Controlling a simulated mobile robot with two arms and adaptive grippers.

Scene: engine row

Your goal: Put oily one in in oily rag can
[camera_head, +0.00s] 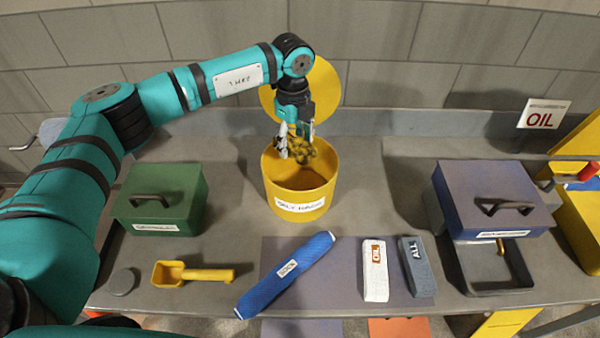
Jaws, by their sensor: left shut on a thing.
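The oily rag can (300,210) is a yellow round can with a label, standing on the bench with its yellow lid (327,88) raised behind it. My left gripper (297,143) is over the can's opening at its back edge. It is shut on a dark, yellow-stained crumpled rag (302,152), which hangs at the mouth of the can. I cannot tell whether the rag touches the can wall. My right gripper is not in view.
A green box (162,200), yellow scoop (190,274), blue roll (287,273), white OIL pack (375,270) and grey ALL pack (416,266) lie around the can. A purple-grey box (490,200) stands at right. Bare bench lies right of the can.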

